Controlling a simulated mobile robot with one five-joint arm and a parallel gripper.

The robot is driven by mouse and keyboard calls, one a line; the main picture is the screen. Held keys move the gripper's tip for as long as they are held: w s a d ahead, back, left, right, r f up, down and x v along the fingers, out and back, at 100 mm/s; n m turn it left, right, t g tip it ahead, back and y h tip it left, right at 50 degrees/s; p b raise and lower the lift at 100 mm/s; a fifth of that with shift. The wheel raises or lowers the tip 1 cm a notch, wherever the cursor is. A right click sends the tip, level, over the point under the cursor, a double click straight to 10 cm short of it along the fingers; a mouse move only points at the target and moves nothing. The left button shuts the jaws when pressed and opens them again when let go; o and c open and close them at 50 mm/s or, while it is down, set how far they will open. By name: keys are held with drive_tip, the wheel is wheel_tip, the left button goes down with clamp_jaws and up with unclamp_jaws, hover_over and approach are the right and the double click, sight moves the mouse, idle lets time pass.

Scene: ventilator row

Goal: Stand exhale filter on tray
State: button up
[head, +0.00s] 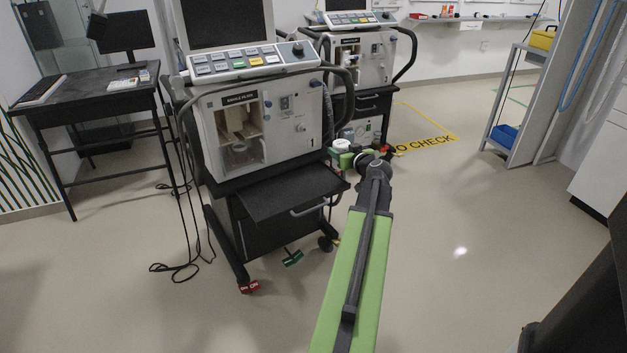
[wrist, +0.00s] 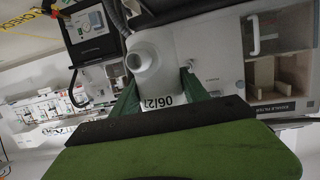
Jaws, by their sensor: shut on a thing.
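My gripper (wrist: 160,92) is shut on a white exhale filter (wrist: 146,58), a rounded body with a round port and a label with dark print, partly cut off by my gripper. In the head view my gripper (head: 350,155) is at the right side of the front ventilator (head: 300,128), and the filter is too small there to make out clearly. The black tray (head: 285,190) sticks out from the ventilator's front, below and left of my gripper, and looks bare. The filter bay (head: 238,132) is open; the wrist view also shows this bay (wrist: 277,75).
A second ventilator (head: 362,62) stands behind the first. A desk (head: 95,92) is at the left, with cables (head: 185,265) on the floor beside the front ventilator. A shelf rack (head: 512,100) is at the right. The floor at the front right is clear.

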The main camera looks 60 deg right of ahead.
drive_tip(key=w+f+b, duration=0.4)
drive_tip(key=f, duration=0.1)
drive_tip(key=w+f+b, duration=0.2)
drive_tip(key=f+b, duration=0.1)
drive_tip(key=shift+w+a+f, duration=0.2)
drive_tip(key=shift+a, duration=0.2)
drive_tip(key=shift+r, duration=0.2)
drive_tip(key=shift+f, duration=0.1)
drive_tip(key=o, duration=1.4)
